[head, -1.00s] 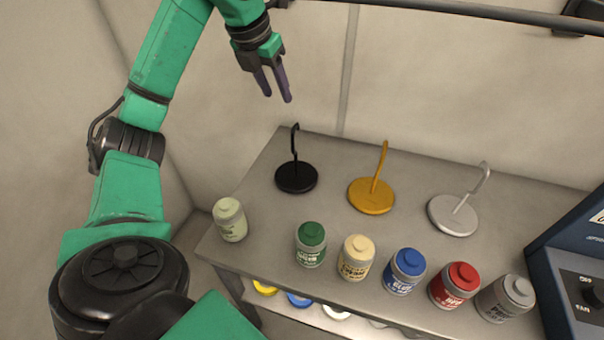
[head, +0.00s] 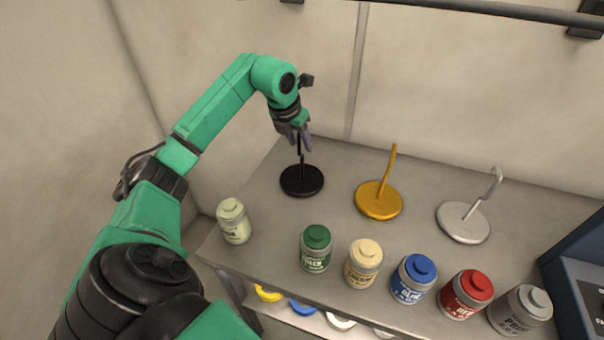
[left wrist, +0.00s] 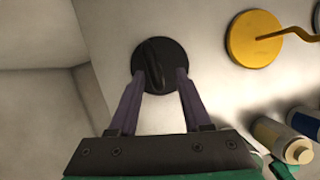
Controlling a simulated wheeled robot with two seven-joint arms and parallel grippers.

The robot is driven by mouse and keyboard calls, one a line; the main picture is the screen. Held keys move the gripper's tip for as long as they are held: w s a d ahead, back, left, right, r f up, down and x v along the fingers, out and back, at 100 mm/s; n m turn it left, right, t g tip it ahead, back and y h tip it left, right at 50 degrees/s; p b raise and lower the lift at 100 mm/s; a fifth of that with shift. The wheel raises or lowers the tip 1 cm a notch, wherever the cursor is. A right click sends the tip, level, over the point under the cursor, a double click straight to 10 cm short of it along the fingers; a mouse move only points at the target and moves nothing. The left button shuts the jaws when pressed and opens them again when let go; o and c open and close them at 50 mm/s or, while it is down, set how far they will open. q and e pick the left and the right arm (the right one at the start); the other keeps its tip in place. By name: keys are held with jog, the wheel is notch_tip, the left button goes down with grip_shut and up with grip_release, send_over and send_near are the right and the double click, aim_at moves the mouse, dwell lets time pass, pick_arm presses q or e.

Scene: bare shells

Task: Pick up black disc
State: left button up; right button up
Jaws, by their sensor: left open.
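The black disc (head: 302,182) lies flat at the back left of the grey table, with a black hooked rod standing up from it. My left gripper (head: 300,146) is open above the disc, around the upper part of the rod in the head view. In the left wrist view, the black disc (left wrist: 160,66) shows beyond my two purple fingers (left wrist: 158,78), with the dark rod between them. I cannot tell whether either finger touches the rod. My right gripper is not in view.
A yellow disc (head: 379,202) and a silver disc (head: 463,224), each with a hooked rod, stand to the right on the table (head: 340,165). Several jars, such as the green one (head: 316,250), line the front edge. A blue machine (head: 585,265) stands at the right.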

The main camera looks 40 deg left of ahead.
pick_arm(q)
jog(key=shift+w+f, duration=0.1)
jog(key=shift+f, duration=0.15)
grip_shut()
jog(key=shift+r, duration=0.1)
dwell(1.1)
